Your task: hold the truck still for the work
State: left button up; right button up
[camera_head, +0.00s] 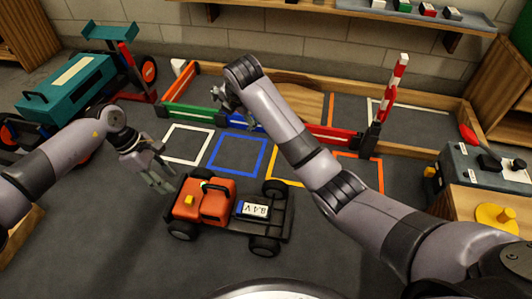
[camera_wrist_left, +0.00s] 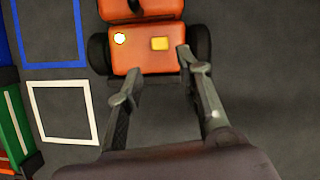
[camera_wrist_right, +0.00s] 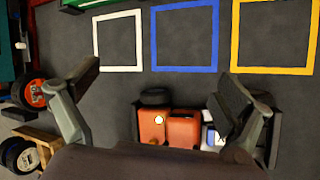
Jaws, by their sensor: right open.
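The truck (camera_head: 215,200) stands on the dark floor, with an orange cab and hood, a black open bed and a white battery-like block (camera_head: 252,210). My left gripper (camera_head: 160,182) hangs beside its front end. In the left wrist view its fingers (camera_wrist_left: 157,64) are apart, with the tips at the edge of the orange hood (camera_wrist_left: 145,60); contact cannot be told. My right gripper (camera_head: 235,105) is raised above the coloured floor squares, away from the truck. In the right wrist view its fingers (camera_wrist_right: 150,92) are wide apart and empty, and the truck (camera_wrist_right: 180,125) shows below.
White (camera_head: 187,143), blue (camera_head: 237,153) and other coloured squares mark the floor behind the truck. A low coloured barrier and a red-white post (camera_head: 393,90) stand beyond. A teal vehicle (camera_head: 75,88) is at the left, and a grey box (camera_head: 478,178) on a wooden stand at the right.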

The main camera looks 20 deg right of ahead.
aim_at(276, 188)
jog(key=s+d+f+n+g+h, duration=0.35)
jog(key=s+d+f+g, duration=0.35)
jog(key=s+f, duration=0.3)
jog(key=shift+n+y, duration=0.25)
jog(key=shift+y, duration=0.2)
jog(key=f, duration=0.5)
jog(key=s+d+f, duration=0.1)
jog(key=f, duration=0.5)
jog(key=d+f, duration=0.1)
jog(key=f, duration=0.4)
jog(key=shift+s+d+f, duration=0.2)
jog(key=shift+s, duration=0.15)
